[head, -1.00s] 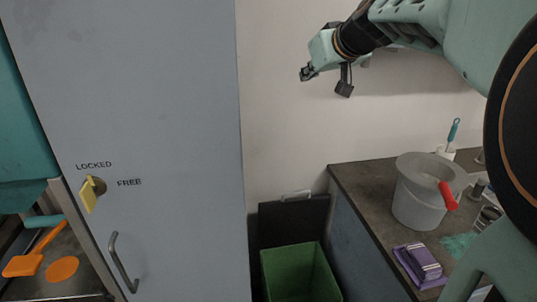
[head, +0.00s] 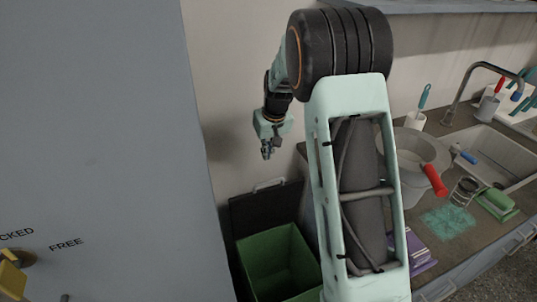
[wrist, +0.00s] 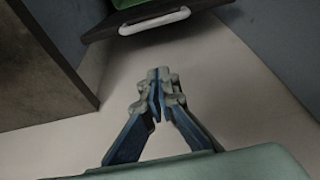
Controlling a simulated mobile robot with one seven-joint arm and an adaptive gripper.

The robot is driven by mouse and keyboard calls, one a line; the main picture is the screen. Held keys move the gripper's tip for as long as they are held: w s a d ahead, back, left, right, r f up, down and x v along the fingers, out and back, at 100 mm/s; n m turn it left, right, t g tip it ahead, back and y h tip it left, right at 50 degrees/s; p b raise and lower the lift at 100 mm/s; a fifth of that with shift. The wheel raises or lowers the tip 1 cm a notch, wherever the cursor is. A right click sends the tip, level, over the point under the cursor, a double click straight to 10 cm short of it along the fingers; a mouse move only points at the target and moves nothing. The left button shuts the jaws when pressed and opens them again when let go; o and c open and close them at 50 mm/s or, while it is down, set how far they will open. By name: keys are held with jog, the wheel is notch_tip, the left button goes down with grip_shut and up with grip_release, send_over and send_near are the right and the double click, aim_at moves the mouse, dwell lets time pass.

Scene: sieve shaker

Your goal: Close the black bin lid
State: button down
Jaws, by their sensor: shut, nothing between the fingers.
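The black bin lid (head: 257,212) stands open, upright against the wall behind the green bin (head: 270,262). A pale handle (head: 270,185) is on its top edge. My gripper (head: 267,153) is above and a little behind the handle in the head view, apart from it, pointing down. In the wrist view the shut, empty fingers (wrist: 159,88) point toward the handle (wrist: 155,21) at the top of the picture, with the lid's dark edge (wrist: 105,28) behind it. The lower part of the bin is out of view.
A grey cabinet (head: 100,120) stands close on the left.

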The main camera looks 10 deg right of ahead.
jog(key=shift+s+d+f, duration=0.1)
jog(key=shift+s+f, duration=0.2)
jog(key=shift+f, duration=0.95)
jog(key=shift+s+d+f, duration=0.1)
jog(key=shift+s+f, duration=0.15)
jog(key=shift+f, duration=0.95)
jog(key=shift+s+f, duration=0.3)
jog(key=shift+f, duration=0.95)
